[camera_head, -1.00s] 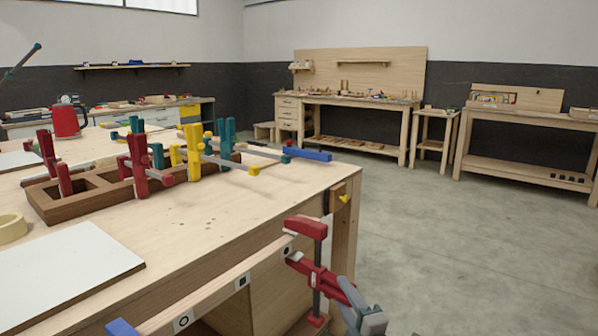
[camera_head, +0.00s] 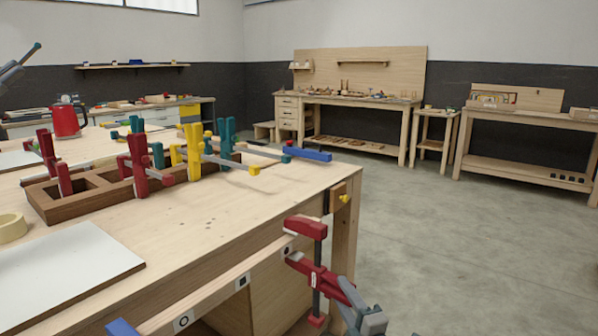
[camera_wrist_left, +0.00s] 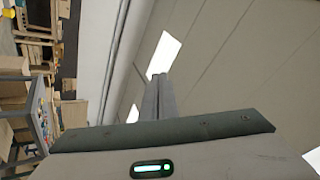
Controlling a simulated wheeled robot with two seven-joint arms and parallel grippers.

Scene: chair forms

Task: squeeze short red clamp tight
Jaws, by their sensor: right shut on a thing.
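The short red clamp (camera_head: 305,227) is at the near right, by the far end of a pale wooden strip (camera_head: 215,297) with round and square marks. Its upper jaw is above the strip's end and its lower red arm (camera_head: 318,276) below; whether both pads touch the wood is not clear. My right gripper (camera_head: 358,312) is shut on the clamp's red handle end, below and right of the jaws. My left gripper (camera_head: 12,74) is at the far upper left, away from the clamp. In the left wrist view its fingers (camera_wrist_left: 160,98) are together, empty, against the ceiling.
The workbench (camera_head: 240,213) carries a brown wooden rack (camera_head: 120,193) with several red, teal and yellow clamps. A white board (camera_head: 65,265) and a tape roll (camera_head: 12,228) lie at left. A blue piece (camera_head: 122,328) is at the strip's near end. Floor at right is clear.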

